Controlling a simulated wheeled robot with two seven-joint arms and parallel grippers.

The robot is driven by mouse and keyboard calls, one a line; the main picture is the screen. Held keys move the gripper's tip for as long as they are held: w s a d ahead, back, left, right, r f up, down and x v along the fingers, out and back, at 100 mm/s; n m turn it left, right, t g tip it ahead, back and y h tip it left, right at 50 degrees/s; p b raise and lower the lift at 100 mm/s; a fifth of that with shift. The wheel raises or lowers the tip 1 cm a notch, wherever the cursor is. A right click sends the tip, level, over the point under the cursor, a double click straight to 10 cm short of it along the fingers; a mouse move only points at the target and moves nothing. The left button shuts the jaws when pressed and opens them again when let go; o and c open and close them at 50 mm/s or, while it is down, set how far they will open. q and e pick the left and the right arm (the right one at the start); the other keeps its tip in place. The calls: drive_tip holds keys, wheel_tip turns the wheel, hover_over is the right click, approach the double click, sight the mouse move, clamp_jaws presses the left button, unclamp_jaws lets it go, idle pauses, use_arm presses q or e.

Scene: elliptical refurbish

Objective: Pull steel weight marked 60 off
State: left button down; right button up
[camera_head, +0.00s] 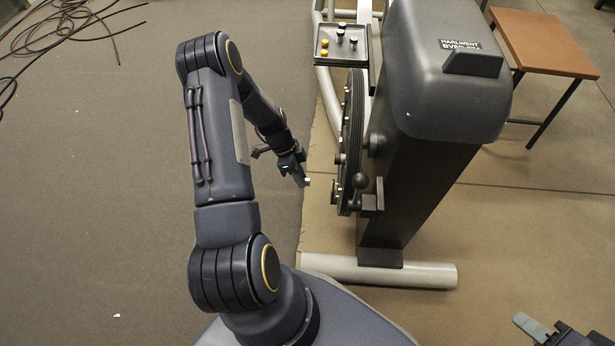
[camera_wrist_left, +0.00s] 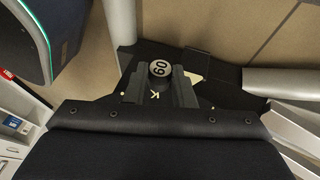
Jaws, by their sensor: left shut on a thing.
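The steel weight marked 60 (camera_wrist_left: 159,69) is a small round piece with a dark face and a pale number, upside down in the left wrist view. My left gripper (camera_wrist_left: 159,82) is shut on it, with the weight at its fingertips. In the head view my left gripper (camera_head: 303,180) is left of the exercise machine's dark flywheel (camera_head: 350,140), with a visible gap between them. A small pale end shows at its tips there. My right gripper (camera_head: 555,330) is partly cut off at the bottom right; its jaw opening is unclear.
A small tray (camera_head: 318,55) with several yellow and dark knobs stands behind the wheel. The machine's dark housing (camera_head: 440,70) and pale foot bar (camera_head: 420,274) are on the right. A wooden table (camera_head: 545,42) is at the back right. Cables (camera_head: 70,25) lie at the back left; open floor lies between.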

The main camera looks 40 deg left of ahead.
use_arm(q)
drive_tip(key=s+a+b, duration=0.1)
drive_tip(key=s+a, duration=0.3)
drive_tip(key=a, duration=0.3)
drive_tip(key=shift+s+a, duration=0.15)
drive_tip(key=shift+s, duration=0.05)
idle(0.3)
